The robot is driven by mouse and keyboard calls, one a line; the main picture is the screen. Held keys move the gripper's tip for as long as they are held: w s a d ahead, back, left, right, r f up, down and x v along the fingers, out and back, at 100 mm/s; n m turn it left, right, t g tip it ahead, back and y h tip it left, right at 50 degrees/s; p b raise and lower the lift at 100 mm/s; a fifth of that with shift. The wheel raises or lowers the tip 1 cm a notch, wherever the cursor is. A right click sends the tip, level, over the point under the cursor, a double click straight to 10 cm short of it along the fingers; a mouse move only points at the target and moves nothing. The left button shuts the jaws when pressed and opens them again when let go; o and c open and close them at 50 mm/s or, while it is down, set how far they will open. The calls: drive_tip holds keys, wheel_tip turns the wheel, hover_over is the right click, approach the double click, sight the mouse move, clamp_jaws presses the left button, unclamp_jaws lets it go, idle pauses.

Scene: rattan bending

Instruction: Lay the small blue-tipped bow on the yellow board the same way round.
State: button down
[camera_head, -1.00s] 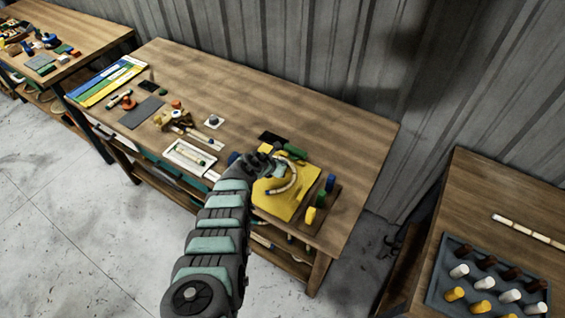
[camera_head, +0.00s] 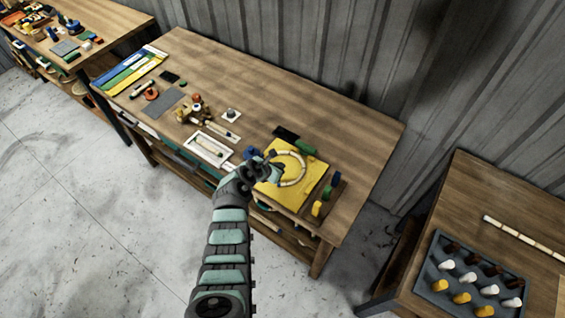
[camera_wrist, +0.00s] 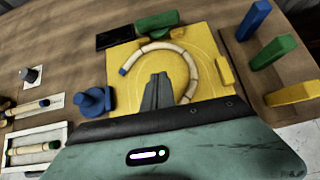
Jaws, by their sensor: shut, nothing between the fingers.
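The blue-tipped bow (camera_wrist: 188,62) is a pale, segmented curved rod. It lies on the yellow board (camera_wrist: 213,99), arching over the board's far side. Its blue tip (camera_wrist: 123,71) is at the left in the wrist view, and its other end curls round to the right and back toward me. The bow also shows on the board (camera_head: 311,193) in the head view (camera_head: 303,165). My gripper (camera_wrist: 158,77) is shut and empty, over the board inside the bow's curve. A faint curved outline shows on the board. My gripper hides part of the board.
Green (camera_wrist: 157,21), blue (camera_wrist: 253,19) and yellow (camera_wrist: 293,93) blocks stand around the board. A blue round piece (camera_wrist: 93,101) is close on its left. A white tray (camera_head: 207,146) holds a rod.

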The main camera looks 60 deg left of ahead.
drive_tip(key=shift+v, duration=0.8)
